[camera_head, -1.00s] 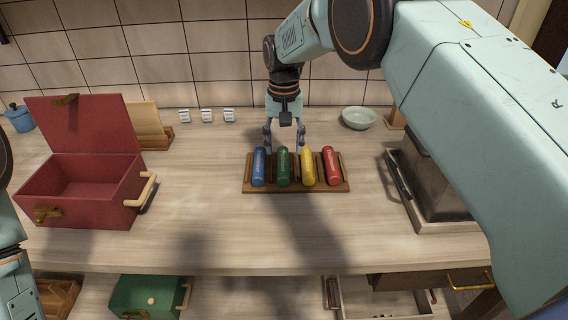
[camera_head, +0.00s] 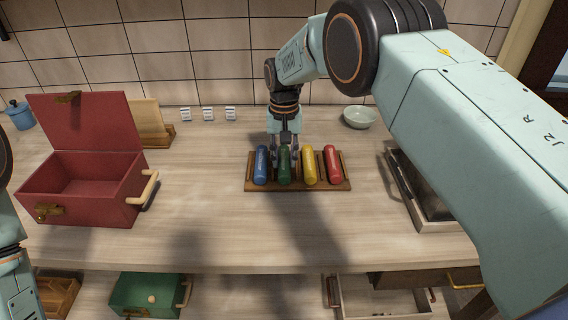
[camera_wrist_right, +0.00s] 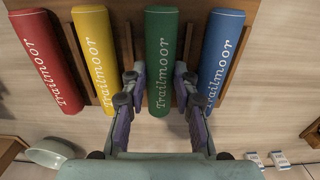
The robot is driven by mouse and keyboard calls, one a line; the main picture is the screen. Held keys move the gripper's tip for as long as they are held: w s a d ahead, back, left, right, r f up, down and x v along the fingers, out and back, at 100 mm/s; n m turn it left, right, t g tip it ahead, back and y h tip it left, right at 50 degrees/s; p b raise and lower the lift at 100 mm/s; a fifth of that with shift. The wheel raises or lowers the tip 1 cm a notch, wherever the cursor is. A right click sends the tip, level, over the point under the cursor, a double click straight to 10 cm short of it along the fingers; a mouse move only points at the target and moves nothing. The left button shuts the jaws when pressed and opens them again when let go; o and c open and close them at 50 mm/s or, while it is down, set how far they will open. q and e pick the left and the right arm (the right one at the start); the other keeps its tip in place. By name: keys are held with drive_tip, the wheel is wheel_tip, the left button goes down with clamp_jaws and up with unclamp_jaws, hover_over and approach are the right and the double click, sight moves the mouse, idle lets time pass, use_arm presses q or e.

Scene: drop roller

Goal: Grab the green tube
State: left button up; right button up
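A green tube (camera_head: 284,168) lies in a wooden rack (camera_head: 297,187) on the counter, between a blue tube (camera_head: 261,165) and a yellow tube (camera_head: 308,166). A red tube (camera_head: 332,165) lies at the rack's right end. My right gripper (camera_head: 284,155) is low over the far part of the green tube. In the right wrist view its fingers (camera_wrist_right: 160,85) are apart, one on each side of the green tube (camera_wrist_right: 160,60), with gaps visible. My left arm shows at the left edge, but its gripper is out of view.
An open red box (camera_head: 85,190) stands on the left of the counter. A pale bowl (camera_head: 358,117) is at the back right, and a metal tray (camera_head: 420,190) is at the right. The counter in front of the rack is clear.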

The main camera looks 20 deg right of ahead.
drive_tip(key=shift+s+d+r, duration=0.1)
drive_tip(key=shift+s+d, duration=0.05)
drive_tip(key=shift+d, duration=0.05)
drive_tip(key=c, duration=0.4)
drive_tip(key=shift+a, duration=0.1)
clamp_jaws()
